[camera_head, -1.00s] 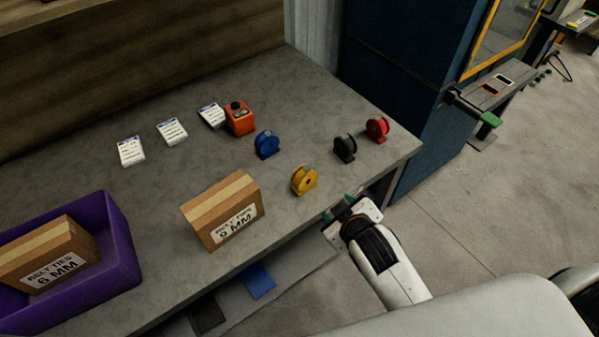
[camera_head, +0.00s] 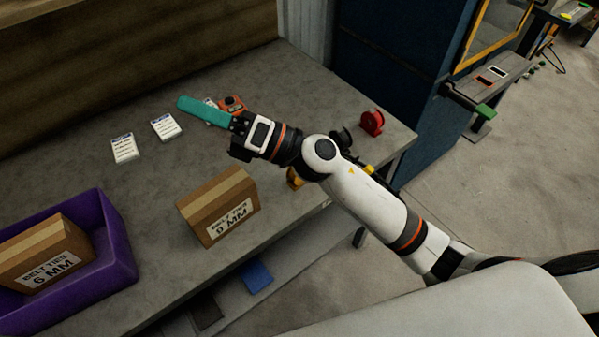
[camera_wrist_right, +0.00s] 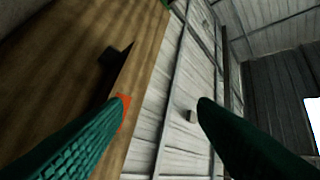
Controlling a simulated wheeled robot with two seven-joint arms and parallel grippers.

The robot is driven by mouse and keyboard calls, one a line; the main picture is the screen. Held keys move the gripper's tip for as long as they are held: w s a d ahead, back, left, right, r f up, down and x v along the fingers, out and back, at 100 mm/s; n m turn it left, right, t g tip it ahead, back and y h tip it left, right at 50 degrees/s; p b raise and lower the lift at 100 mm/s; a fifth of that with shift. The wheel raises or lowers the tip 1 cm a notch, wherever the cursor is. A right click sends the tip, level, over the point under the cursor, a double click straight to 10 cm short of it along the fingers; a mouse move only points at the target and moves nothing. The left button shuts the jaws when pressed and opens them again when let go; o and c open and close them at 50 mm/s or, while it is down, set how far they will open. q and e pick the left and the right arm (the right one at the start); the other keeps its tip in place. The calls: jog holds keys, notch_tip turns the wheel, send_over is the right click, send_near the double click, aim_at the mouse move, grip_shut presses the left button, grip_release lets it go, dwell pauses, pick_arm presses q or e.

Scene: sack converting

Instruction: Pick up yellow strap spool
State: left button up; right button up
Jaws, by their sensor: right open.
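The yellow strap spool (camera_head: 294,179) stands on the grey table and is mostly hidden behind my right arm in the head view; only a small part of it shows. My right gripper (camera_head: 203,111) reaches over the table beyond the spool, with its teal fingers pointing left toward the wooden back panel. In the right wrist view its two fingers (camera_wrist_right: 160,105) are spread apart with nothing between them. The wrist view shows a wooden panel and a corrugated wall, not the spool. My left gripper is not in view.
A cardboard box (camera_head: 218,206) stands at the table's front, left of the spool. A purple bin (camera_head: 121,246) holds another box. White cards (camera_head: 124,148), an orange device (camera_head: 231,104), a red spool (camera_head: 372,122) and a partly hidden black spool (camera_head: 341,138) are also on the table.

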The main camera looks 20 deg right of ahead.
jog(key=s+f+n+g+h, duration=0.1)
jog(key=f+n+g+h, duration=0.2)
jog(key=n+g, duration=0.1)
jog(key=s+a+f+n+g+h, duration=0.1)
jog(key=f+n+g+h, duration=0.2)
jog(key=n, duration=0.4)
jog(key=f+n+g+h, duration=0.2)
jog(key=f+n+g, duration=0.2)
jog(key=n, duration=0.2)
jog(key=shift+s+a+f+g+h, duration=0.1)
jog(key=shift+s+a+g+h, duration=0.2)
jog(key=shift+s+a+h, duration=0.1)
jog(key=w+d+f+n+t+h, duration=0.1)
jog(key=w+d+f+n+h, duration=0.1)
jog(key=w+d+h, duration=0.5)
jog(key=d+f+n+t+h, duration=0.1)
jog(key=d+h, duration=0.4)
jog(key=d, duration=0.6)
notch_tip(320, 180, down, 6)
jog(key=shift+p, duration=0.6)
notch_tip(320, 180, down, 5)
jog(key=shift+d+r+p, duration=0.15)
jog(key=shift+p, duration=0.65)
jog(key=shift+f, duration=0.5)
jog(key=c, duration=1.1)
